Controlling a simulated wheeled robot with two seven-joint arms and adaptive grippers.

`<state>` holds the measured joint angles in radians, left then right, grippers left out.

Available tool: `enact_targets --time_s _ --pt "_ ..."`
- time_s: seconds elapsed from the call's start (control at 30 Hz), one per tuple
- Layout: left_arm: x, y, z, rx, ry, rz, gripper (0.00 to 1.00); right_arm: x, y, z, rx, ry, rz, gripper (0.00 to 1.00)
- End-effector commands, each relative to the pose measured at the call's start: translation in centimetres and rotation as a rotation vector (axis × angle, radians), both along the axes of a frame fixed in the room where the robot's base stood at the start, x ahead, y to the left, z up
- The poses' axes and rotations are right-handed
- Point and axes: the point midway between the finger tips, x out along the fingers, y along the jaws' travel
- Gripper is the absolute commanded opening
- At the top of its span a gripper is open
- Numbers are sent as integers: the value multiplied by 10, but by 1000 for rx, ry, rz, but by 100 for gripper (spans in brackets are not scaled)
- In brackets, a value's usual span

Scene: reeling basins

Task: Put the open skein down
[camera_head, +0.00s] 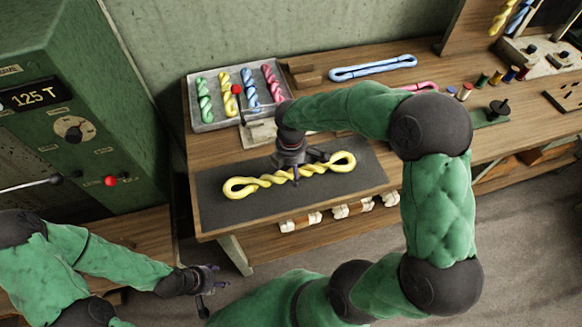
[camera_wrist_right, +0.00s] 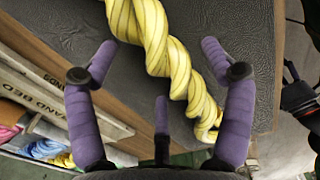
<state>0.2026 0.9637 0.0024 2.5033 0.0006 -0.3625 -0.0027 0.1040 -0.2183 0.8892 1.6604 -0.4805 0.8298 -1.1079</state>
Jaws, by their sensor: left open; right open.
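A yellow skein (camera_head: 262,184) lies on the dark mat (camera_head: 216,208) at the table's front left. Its middle is twisted and it has an open loop at each end. My right gripper (camera_head: 295,176) is just above its middle, open. In the right wrist view, the yellow twist (camera_wrist_right: 172,62) runs past the spread purple fingers, which do not close on it. A light blue skein (camera_head: 372,67) lies as a long open loop at the back of the table. A pink skein (camera_head: 424,86) is partly hidden by my right arm. My left gripper (camera_head: 206,286) is open and empty, low and in front of the table.
A grey tray (camera_head: 197,127) with several twisted skeins stands at the back left. Thread spools (camera_head: 483,80) and a dark stand (camera_head: 498,110) are at the right. A green machine (camera_head: 75,95) stands left of the table. Mat space in front of the skein is clear.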

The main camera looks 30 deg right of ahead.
Motion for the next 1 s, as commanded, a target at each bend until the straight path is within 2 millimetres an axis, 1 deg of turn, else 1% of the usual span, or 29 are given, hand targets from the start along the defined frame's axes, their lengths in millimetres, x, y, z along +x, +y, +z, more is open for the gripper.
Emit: enact_targets --time_s 0.17,0.27,0.5,0.7,0.83,1.0 --pt "0 0 3 0 0 0 59 0 0 7 0 -2 0 82" --pt "0 0 8 0 0 0 59 1 0 20 -1 -3 0 82" --pt "0 0 26 0 0 0 59 1 0 68 0 -3 0 82" --pt "0 0 37 0 0 0 59 0 0 103 1 -2 1 82" --pt "0 0 41 0 0 0 59 0 0 116 1 -1 0 82" --pt "0 0 42 0 0 0 59 0 0 123 0 0 1 82"
